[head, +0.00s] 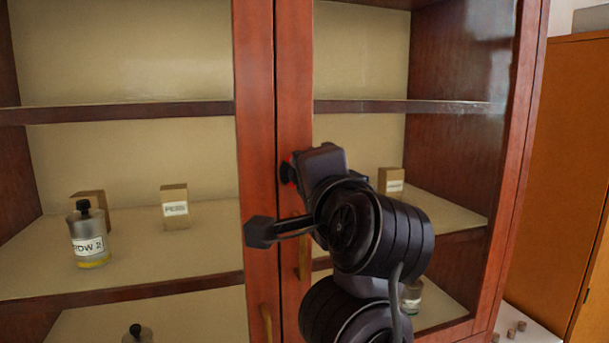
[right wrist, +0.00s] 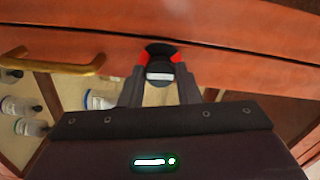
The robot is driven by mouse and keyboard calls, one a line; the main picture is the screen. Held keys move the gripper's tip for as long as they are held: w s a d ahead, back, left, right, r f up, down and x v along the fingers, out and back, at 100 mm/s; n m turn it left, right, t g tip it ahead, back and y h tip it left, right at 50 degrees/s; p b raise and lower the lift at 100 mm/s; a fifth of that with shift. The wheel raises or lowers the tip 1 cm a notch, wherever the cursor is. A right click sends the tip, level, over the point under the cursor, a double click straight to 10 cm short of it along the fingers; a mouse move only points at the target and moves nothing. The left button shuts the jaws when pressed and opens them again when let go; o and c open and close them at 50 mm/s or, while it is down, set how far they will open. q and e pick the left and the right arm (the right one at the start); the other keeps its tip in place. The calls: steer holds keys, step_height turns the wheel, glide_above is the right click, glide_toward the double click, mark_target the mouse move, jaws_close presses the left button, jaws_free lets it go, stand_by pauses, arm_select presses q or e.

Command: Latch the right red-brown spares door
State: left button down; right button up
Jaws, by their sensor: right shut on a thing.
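The right red-brown door (head: 294,100) of the glazed cabinet stands with its edge against the left door (head: 254,100) and looks closed. My right gripper (head: 293,168) is at this knob. In the right wrist view the gripper's fingers (right wrist: 160,82) are shut on the knob (right wrist: 160,52), which shows black with red at its sides. My arm hides part of the door in the head view, and whether the latch is engaged cannot be told. My left gripper is not in view.
Brass handles show on the right door (head: 303,258) and the left door (head: 266,324), below the knob. Behind the glass stand a labelled bottle (head: 88,238) and small boxes (head: 174,207). An orange-brown cabinet (head: 565,170) stands at the right.

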steer(key=shift+m, duration=0.5)
steer(key=o, duration=1)
steer(key=shift+c, duration=0.2)
steer(key=b+v, duration=0.2)
steer(key=v, duration=0.6)
steer(key=shift+w, duration=0.1)
